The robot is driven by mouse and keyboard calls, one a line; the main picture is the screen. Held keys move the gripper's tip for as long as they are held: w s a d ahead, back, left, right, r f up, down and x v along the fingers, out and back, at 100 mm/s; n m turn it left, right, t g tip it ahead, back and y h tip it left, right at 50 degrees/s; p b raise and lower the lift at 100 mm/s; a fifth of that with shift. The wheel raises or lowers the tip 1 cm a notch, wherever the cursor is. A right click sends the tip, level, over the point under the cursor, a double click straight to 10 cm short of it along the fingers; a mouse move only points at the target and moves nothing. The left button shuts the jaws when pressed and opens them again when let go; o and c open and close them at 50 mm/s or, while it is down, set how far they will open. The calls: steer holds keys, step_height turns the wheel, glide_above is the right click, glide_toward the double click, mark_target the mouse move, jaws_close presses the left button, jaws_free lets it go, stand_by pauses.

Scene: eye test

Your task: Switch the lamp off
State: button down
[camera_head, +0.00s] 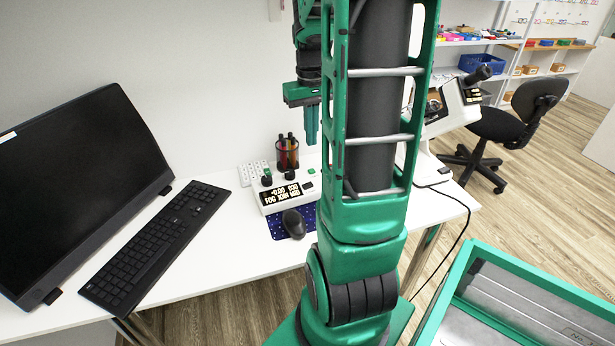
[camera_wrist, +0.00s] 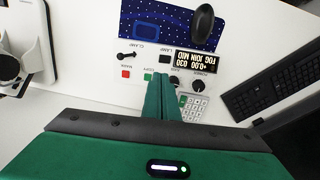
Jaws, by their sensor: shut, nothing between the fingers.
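A white control box (camera_head: 259,192) with a lit display stands on the desk; it also shows upside down in the wrist view (camera_wrist: 143,64). A small black switch (camera_wrist: 165,57) sits by a label that seems to read LAMP. A black lever knob (camera_wrist: 127,56) sits by one that seems to read CLAMP. The switch position is too small to tell. A red button (camera_wrist: 125,74) and a green one are in the nearer row. My gripper (camera_head: 311,143) is shut and empty above the box's right part. In the wrist view its fingertips (camera_wrist: 161,76) hide part of the panel.
A black mouse (camera_head: 294,223) lies on a blue mat in front of the box.

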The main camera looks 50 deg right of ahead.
mark_target(307, 184)
steer(key=shift+d+f, duration=0.1)
steer(key=shift+f, duration=0.05)
steer(key=f, duration=1.3)
steer(key=shift+d+f, duration=0.2)
steer(key=shift+f, duration=0.2)
steer(key=shift+a, duration=0.15)
steer(key=shift+s+d+f, duration=0.1)
steer(key=shift+d, duration=0.1)
steer(key=shift+a, duration=0.15)
steer(key=shift+w+a+r, duration=0.25)
steer(key=shift+w+a, duration=0.15)
steer(key=shift+a, duration=0.15)
